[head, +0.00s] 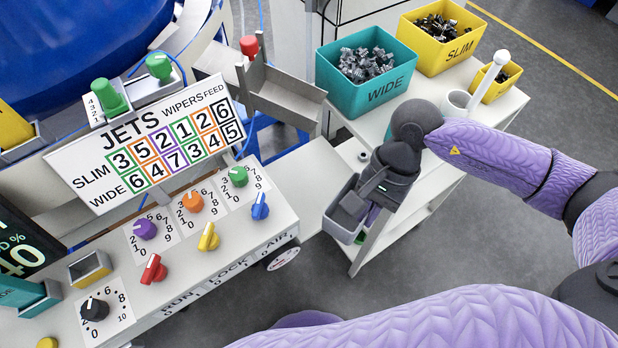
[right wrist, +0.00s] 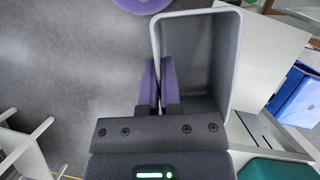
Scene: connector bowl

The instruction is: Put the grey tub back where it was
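The grey tub (head: 342,226) hangs from my right gripper (head: 368,214) in the head view, between the control desk and the white cart. In the right wrist view the purple fingers of the right gripper (right wrist: 160,88) are closed on one side wall of the tub (right wrist: 205,60), one finger inside and one outside. The part of the tub's inside that shows looks empty. The tub is off any surface, with grey floor showing beside it. My left gripper is not in view.
The white cart (head: 512,100) carries a teal WIDE bin (head: 376,97), a yellow SLIM bin (head: 461,50), a small yellow bin (head: 492,90) and a white cup (head: 455,104). A grey chute (head: 284,92) stands left of it. The control desk (head: 225,245) has several knobs.

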